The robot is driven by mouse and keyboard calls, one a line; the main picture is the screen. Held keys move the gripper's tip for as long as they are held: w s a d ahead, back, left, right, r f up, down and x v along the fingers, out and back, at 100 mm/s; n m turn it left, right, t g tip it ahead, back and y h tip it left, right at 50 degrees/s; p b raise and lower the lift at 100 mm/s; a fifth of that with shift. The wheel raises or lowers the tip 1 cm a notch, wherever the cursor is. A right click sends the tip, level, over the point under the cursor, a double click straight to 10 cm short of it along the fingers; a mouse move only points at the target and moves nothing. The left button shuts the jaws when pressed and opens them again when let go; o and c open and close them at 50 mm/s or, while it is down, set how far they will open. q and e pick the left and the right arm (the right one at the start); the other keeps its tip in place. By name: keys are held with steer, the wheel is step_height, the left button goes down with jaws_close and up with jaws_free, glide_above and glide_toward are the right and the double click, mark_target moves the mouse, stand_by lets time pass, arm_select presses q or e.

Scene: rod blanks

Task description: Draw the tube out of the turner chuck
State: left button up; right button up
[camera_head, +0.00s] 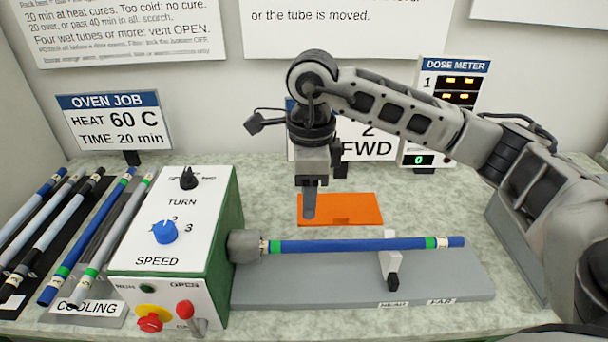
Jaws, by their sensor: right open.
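A blue tube (340,246) with green bands and pale end labels lies level. Its left end meets the grey chuck (245,246) on the side of the turner box (178,235). Toward its right end it rests on a white support (390,262) that stands on the grey base plate (330,287). My right gripper (310,213) points down above and behind the left half of the tube, apart from it. It is open and empty; one finger hides most of the other. My left gripper is not in view.
An orange pad (358,209) lies behind the tube. Several other tubes (85,240) lie at the left by a COOLING sign (90,308). The box has a blue speed knob (164,232), a black turn knob and a red lever. Signs and a dose meter (450,90) stand behind.

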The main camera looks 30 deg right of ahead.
mark_target(311, 242)
steer(key=f+b, duration=0.3)
steer(key=f, duration=0.1)
steer(key=f+b, duration=0.3)
steer(key=f, duration=0.1)
steer(key=f+b, duration=0.3)
steer(key=f, duration=0.2)
steer(key=shift+w+d+f, duration=0.1)
steer(key=shift+d, duration=0.3)
steer(key=shift+f+b, duration=0.6)
steer(key=shift+f, duration=0.05)
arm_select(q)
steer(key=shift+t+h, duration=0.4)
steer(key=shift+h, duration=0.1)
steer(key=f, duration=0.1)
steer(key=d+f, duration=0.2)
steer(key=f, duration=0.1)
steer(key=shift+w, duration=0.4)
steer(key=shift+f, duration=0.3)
arm_select(e)
steer(key=c, duration=0.8)
steer(key=shift+o, duration=0.2)
